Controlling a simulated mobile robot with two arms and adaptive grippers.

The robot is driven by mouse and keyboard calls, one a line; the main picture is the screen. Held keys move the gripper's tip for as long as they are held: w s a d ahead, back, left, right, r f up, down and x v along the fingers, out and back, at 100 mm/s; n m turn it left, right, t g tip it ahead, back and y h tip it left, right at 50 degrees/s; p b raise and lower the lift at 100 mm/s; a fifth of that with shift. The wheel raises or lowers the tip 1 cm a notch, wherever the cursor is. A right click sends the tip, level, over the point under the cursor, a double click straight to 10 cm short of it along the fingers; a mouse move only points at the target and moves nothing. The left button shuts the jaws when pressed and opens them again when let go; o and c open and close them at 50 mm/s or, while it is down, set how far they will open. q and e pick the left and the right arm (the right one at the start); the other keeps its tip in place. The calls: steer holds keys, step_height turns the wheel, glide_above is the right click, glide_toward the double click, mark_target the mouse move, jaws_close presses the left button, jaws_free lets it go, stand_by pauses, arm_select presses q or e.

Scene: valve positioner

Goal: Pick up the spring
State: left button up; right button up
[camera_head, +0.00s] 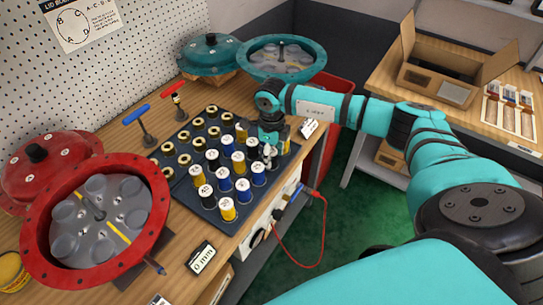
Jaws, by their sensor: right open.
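Several spring-like cylinders in yellow, blue and black with white tops stand upright in rows in a dark tray (206,205) on the workbench. One yellow cylinder (228,209) stands at the tray's near edge, with a black one (206,196) beside it. I cannot tell which one is the task's spring. My right gripper (268,156) is open, low over the tray's right part, pointing down among the cylinders there. It partly hides the ones behind it, and I cannot tell whether it touches any. My left gripper is not in view.
A red flanged housing (39,238) stands at left, a teal one (283,60) behind the tray. A blue-handled T-tool (136,114) and a red-handled one (171,90) stand behind the tray. An open cardboard box (440,68) sits on another table at right.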

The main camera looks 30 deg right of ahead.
jaws_close()
